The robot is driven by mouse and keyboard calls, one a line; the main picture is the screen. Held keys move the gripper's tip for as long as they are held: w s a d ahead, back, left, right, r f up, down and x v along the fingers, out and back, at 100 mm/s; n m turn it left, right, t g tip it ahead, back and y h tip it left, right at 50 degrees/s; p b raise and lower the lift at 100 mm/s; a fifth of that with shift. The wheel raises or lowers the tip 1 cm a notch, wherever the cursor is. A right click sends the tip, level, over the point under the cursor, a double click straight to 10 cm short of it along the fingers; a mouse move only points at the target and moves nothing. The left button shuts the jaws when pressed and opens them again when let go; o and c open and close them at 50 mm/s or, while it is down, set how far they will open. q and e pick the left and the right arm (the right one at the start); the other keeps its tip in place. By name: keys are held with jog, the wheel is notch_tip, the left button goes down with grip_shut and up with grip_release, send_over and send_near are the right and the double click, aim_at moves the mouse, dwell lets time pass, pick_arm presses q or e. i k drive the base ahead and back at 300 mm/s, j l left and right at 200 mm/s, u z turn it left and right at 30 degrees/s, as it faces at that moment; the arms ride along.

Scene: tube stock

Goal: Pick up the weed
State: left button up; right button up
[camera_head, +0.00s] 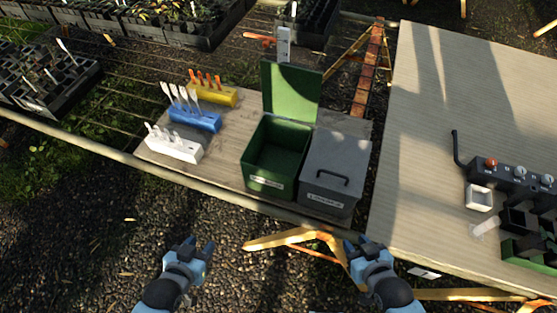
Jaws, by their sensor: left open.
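I cannot single out a weed among the small plants. Seedlings grow in a black cell tray (52,85) at the left and in a longer black tray (150,22) at the top left. My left gripper (200,246) is open and empty above the gravel, in front of the slatted bench. My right gripper (359,243) looks open and empty, also over the gravel, in front of the grey bin. Both grippers are well apart from the plant trays.
A green bin (248,160) with its lid up stands beside a closed grey bin (336,165). White (173,148), blue (195,120) and yellow (213,95) holders carry tools or labels. A wooden table (460,95) at the right bears a black device (512,177).

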aim_at(57, 71)
jog(key=i+j, duration=0.15)
jog(key=j, duration=0.4)
jog(key=i+j+u, duration=0.1)
jog(key=j, duration=0.4)
jog(key=i+j, duration=0.2)
jog(key=j, duration=0.35)
jog(key=i+j, duration=0.15)
jog(key=j, duration=0.35)
jog(key=i+j+u, duration=0.1)
jog(key=j, duration=0.45)
jog(key=i+j, duration=0.2)
jog(key=j, duration=0.3)
jog(key=i+j+u, duration=0.1)
jog(key=j, duration=0.4)
jog(key=i+j, duration=0.25)
jog(key=j, duration=0.25)
